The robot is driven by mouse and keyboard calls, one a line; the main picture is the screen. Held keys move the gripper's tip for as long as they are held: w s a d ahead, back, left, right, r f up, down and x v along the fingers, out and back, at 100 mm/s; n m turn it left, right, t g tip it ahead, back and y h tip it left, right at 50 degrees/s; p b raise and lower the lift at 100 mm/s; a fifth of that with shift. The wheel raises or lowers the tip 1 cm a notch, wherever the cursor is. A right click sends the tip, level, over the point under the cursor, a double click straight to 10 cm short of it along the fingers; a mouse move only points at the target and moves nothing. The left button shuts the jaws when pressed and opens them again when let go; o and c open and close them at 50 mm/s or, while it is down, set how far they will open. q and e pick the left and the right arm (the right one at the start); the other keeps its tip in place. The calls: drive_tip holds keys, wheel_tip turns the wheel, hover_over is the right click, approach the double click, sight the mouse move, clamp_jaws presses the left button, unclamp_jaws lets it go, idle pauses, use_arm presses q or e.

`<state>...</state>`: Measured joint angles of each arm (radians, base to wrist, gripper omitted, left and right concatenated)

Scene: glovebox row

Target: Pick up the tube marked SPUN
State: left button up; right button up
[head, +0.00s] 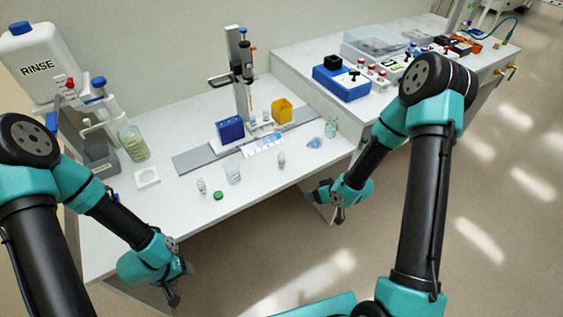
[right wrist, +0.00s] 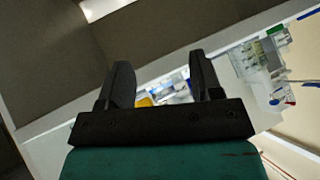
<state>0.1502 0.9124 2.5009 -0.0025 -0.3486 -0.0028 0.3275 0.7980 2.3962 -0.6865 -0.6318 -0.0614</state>
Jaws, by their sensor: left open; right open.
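No label reading SPUN is legible in either view. Small clear vessels stand on the white bench in the head view: one (head: 201,186) left of a clear beaker (head: 232,173), another (head: 281,160) to its right. I cannot tell whether either is the marked tube. A blue rack-like box (head: 230,129) and a yellow one (head: 282,110) stand behind them. My left gripper (head: 182,283) is open and empty, low beyond the bench's front edge. My right gripper (head: 335,207) is open near the bench's front right; its parted fingers show in the right wrist view (right wrist: 162,80).
A green cap (head: 218,195) lies near the front edge. A white RINSE container (head: 40,62) and a bottle of greenish liquid (head: 133,143) stand at left. A pipette stand (head: 242,75) rises at the back. A second bench at right holds a blue device (head: 341,83). The bench's front strip is mostly clear.

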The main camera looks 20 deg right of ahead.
drive_tip(key=w+d+r+n+t+y, duration=0.2)
drive_tip(key=w+d+r+n+y, duration=0.1)
drive_tip(key=r, duration=0.6)
drive_tip(key=w+n+y, duration=0.1)
drive_tip(key=w+n, duration=0.1)
drive_tip(key=n, duration=0.1)
drive_tip(key=shift+w+d+r+t, duration=0.2)
drive_tip(key=shift+d+t, duration=0.1)
drive_tip(key=shift+d, duration=0.05)
drive_tip(key=shift+w+a+f, duration=0.1)
approach(281, 161)
drive_tip(key=w+a+f, duration=0.1)
drive_tip(key=w+f, duration=0.1)
drive_tip(key=w, duration=0.1)
drive_tip(key=w+a+f, duration=0.1)
drive_tip(key=shift+w+a+f, duration=0.2)
drive_tip(key=shift+a+f, duration=0.15)
drive_tip(key=shift+f, duration=0.05)
drive_tip(key=shift+a, duration=0.1)
drive_tip(key=shift+x, duration=2.55)
